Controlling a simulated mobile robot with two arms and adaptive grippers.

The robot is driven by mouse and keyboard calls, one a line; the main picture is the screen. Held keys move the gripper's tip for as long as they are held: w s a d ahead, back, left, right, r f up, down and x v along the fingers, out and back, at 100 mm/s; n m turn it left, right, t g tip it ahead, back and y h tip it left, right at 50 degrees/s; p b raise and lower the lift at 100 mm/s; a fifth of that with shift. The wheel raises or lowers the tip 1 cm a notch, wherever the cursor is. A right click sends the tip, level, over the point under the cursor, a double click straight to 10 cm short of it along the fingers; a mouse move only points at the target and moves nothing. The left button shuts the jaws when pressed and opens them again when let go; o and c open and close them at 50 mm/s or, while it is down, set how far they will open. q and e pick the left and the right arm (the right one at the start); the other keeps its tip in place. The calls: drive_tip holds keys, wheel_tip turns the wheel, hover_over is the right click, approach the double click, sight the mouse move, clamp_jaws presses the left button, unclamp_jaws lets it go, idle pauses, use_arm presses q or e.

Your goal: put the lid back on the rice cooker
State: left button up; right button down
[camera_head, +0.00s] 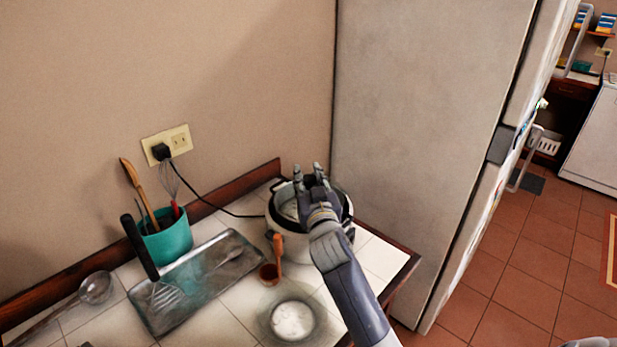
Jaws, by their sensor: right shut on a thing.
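The white rice cooker (290,243) stands on the tiled counter in the corner by the fridge, a dark rim around its top. My right gripper (309,182) is over the cooker's top, its arm coming up from the lower right. It is shut on what looks like the lid (288,209), which is mostly hidden behind the hand. I cannot tell whether the lid is seated flat or tilted on the rim. My left gripper is not in view.
A round translucent dish with a white middle (293,320) and a wooden-handled brown cup (269,273) are in front of the cooker. A metal tray (205,272), teal utensil pot (168,240) and strainer (95,288) are left. The fridge (415,130) closes off the right.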

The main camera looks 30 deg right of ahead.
drive_tip(key=c, duration=1.2)
unclamp_jaws()
drive_tip(key=shift+r, duration=0.1)
drive_tip(key=shift+r+p, duration=0.7)
drive_tip(key=shift+r, duration=0.1)
drive_tip(key=b+v, duration=0.1)
drive_tip(key=v, duration=0.2)
drive_tip(key=b+v, duration=0.1)
drive_tip(key=v, duration=0.6)
drive_tip(key=shift+s+a+f+b, duration=0.1)
drive_tip(key=shift+s+f+b, duration=0.2)
drive_tip(key=shift+s+b, duration=0.1)
drive_tip(key=shift+s+a+r, duration=0.1)
drive_tip(key=shift+s+a, duration=0.05)
drive_tip(key=shift+s, duration=0.5)
